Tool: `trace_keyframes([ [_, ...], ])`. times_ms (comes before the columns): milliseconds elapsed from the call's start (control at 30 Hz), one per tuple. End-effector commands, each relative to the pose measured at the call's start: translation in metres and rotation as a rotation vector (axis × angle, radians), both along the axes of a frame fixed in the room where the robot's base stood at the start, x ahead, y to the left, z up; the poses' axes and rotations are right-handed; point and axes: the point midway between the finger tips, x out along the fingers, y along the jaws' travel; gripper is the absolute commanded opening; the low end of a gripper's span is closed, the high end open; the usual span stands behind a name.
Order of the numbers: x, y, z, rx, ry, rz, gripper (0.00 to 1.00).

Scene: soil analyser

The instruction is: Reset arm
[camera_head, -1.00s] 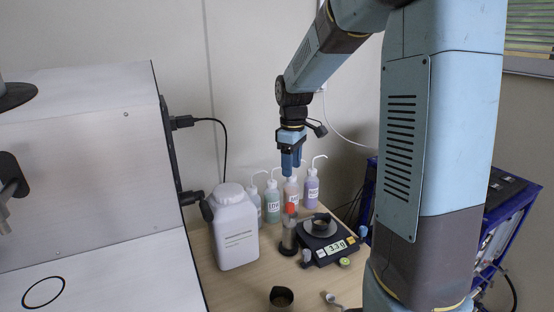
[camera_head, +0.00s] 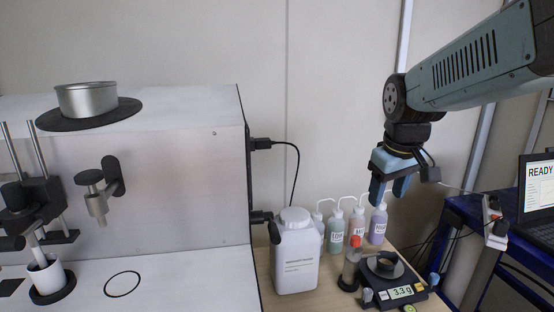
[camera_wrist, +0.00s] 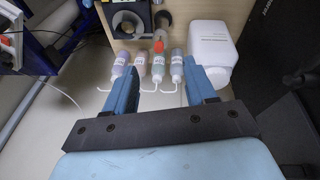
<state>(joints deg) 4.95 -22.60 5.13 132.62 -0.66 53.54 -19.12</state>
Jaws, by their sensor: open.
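My gripper (camera_head: 389,190) is open and empty. In the head view it hangs in the air at the right, fingers pointing down, above the wash bottles and the scale (camera_head: 400,290). In the wrist view my gripper (camera_wrist: 160,95) shows two blue fingers spread apart with nothing between them. Beyond them are several wash bottles (camera_wrist: 140,66), the white jug (camera_wrist: 210,50) and part of the scale (camera_wrist: 128,18).
A soil analyser (camera_head: 150,170) fills the left, with a metal pan (camera_head: 87,99) on top and a white cup (camera_head: 46,275) below. A red-capped tube (camera_head: 352,265) stands beside the scale, which reads 3.3 g. A laptop (camera_head: 538,185) showing READY sits at the right.

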Motion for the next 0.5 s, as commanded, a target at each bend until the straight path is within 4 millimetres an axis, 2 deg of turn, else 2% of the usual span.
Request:
trace_keyframes([
  [33,-0.011,0.000,0.004,0.009,-0.024,-0.025,0.56],
  [300,-0.063,-0.001,0.011,0.082,-0.128,-0.177,0.56],
  [500,-0.092,-0.003,0.010,0.140,-0.186,-0.263,0.56],
])
